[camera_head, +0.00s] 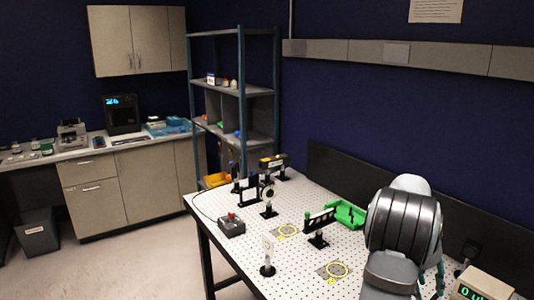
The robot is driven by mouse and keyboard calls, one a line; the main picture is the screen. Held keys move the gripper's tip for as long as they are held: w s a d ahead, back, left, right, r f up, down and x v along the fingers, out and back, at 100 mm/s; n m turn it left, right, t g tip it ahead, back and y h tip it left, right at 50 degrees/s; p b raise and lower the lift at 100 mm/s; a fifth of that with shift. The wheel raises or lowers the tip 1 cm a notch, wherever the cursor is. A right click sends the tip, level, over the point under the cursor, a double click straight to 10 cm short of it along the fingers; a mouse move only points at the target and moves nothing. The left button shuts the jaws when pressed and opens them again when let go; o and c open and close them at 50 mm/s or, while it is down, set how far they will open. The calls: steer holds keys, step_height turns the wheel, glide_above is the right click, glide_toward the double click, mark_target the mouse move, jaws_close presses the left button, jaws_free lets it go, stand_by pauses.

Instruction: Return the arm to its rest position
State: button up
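My arm (403,222) shows at the right of the head view, folded over the right part of the perforated table (220,205). Its large grey rounded links fill that area. Thin teal and dark parts show beside the lowest link and may belong to my gripper. My arm hides most of the gripper, so its fingertips and whether it holds anything cannot be made out.
Optical mounts stand on the table, including a post holder (267,257). A green tray (346,214), a grey box with a red button (231,226) and a display box (482,285) are there too. A dark panel backs the table. A shelf rack (240,90) stands behind.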

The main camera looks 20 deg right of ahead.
steer(key=shift+v, duration=1.75)
